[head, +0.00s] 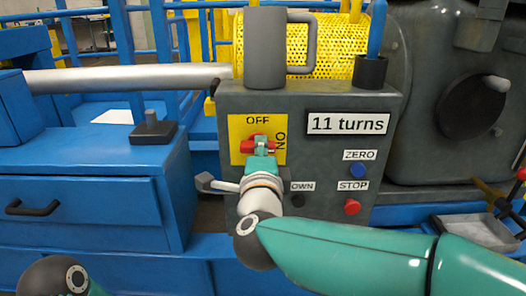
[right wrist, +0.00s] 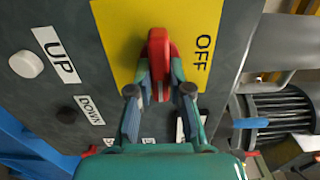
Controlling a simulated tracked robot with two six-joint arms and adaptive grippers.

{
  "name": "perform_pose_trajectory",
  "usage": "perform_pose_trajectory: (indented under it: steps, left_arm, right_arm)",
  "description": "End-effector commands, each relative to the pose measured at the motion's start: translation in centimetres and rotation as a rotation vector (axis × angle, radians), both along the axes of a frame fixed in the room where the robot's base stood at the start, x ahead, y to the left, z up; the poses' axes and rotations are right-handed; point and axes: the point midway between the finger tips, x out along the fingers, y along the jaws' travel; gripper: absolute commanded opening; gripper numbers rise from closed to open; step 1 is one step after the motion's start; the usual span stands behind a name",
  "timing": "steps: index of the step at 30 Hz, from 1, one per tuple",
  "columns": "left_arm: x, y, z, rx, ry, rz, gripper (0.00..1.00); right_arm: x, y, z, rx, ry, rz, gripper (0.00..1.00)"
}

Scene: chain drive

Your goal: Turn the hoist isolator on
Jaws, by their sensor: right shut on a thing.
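The hoist isolator is a red handle (head: 250,146) on a yellow plate (head: 236,128) marked OFF at the top and ON at the right side. The plate is on the front of a grey control box (head: 228,101). My right gripper (head: 264,150) is shut on the red handle, in front of the plate. In the right wrist view the handle (right wrist: 158,45) stands out between the two fingertips (right wrist: 160,82), with OFF beside it. The gripper partly hides the handle, so I cannot tell exactly which mark it points to. My left gripper is not in view.
The box carries an "11 turns" display (head: 348,123), a blue ZERO button (head: 358,170) and a red STOP button (head: 352,207). A grey mug-shaped thing (head: 265,50) stands on top. A blue drawer cabinet (head: 85,200) is at left, a grey drum (head: 430,100) at right.

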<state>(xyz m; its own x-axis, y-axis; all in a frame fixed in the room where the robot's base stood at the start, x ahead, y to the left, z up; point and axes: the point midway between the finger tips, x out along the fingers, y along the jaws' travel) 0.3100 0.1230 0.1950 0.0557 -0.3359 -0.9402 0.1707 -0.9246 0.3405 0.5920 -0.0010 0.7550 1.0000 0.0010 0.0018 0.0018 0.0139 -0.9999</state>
Motion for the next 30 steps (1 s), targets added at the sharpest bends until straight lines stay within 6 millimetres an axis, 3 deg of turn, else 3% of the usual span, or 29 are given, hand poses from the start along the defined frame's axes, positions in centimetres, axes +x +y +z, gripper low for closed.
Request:
perform_pose_trajectory:
  steps: [1,5,17,23,30]
  left_arm:
    - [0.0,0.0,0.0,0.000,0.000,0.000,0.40]
    - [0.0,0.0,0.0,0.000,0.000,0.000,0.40]
    - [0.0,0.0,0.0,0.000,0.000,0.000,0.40]
    - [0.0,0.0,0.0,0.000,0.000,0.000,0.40]
    - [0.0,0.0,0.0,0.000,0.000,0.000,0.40]
  right_arm:
    - [0.1,-0.3,-0.4,0.003,0.009,-0.009,0.22]
    - [0.1,-0.3,-0.4,0.002,0.007,-0.007,0.44]
    - [-0.4,0.0,-0.1,0.001,0.003,-0.002,0.44]
    - [-3.1,0.0,-0.1,0.001,0.003,0.000,0.44]
    - [-8.0,0.0,-0.2,0.002,0.003,0.001,0.44]
